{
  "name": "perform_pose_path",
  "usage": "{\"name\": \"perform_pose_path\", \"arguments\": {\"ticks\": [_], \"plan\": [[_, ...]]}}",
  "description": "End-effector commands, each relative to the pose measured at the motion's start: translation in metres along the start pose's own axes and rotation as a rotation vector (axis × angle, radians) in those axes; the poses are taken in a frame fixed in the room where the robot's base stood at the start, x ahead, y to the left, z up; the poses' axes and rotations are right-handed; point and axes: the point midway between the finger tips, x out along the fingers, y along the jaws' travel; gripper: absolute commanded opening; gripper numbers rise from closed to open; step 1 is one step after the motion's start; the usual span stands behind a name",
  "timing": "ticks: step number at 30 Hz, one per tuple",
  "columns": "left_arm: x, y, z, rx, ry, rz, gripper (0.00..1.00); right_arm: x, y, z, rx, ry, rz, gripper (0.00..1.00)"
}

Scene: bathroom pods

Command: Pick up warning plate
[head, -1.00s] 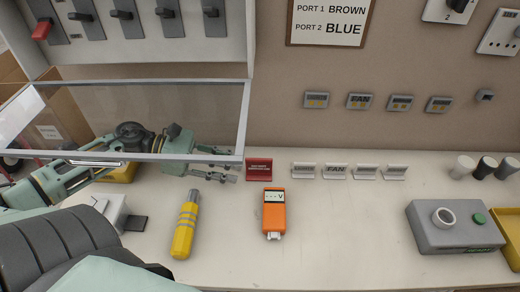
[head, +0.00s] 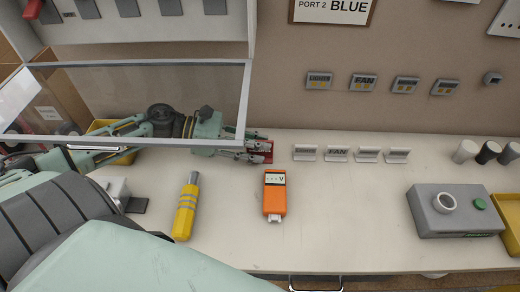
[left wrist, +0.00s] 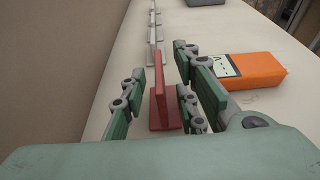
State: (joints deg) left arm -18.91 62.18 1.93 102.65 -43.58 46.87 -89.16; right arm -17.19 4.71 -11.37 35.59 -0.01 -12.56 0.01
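The red warning plate (head: 262,149) stands on the counter near the wall, partly hidden by my gripper in the head view. In the left wrist view the red plate (left wrist: 161,100) stands upright on its foot between my fingers. My left gripper (head: 255,151) reaches in from the left at the plate. In the left wrist view the left gripper (left wrist: 158,88) is open, with its fingers on both sides of the plate and a visible gap on the left side. My right gripper is not in view.
Several small white label plates (head: 337,154) stand in a row to the right. A glass panel (head: 140,105) hangs above my left arm. A grey box (head: 455,212) stands at right.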

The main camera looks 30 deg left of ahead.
Motion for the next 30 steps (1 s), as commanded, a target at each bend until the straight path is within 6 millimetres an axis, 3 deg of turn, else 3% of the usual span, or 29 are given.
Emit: {"name": "perform_pose_path", "arguments": {"ticks": [12, 22, 30], "plan": [[0.0113, -0.0002, 0.0000, 0.000, 0.000, 0.000, 0.28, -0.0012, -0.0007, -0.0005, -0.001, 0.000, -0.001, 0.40], [0.0111, -0.0003, 0.0001, 0.000, 0.000, -0.001, 0.00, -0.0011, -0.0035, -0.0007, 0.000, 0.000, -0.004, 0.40], [0.0111, -0.0003, 0.0002, 0.000, 0.000, -0.001, 0.00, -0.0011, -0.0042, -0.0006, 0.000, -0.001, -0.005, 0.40]]}}
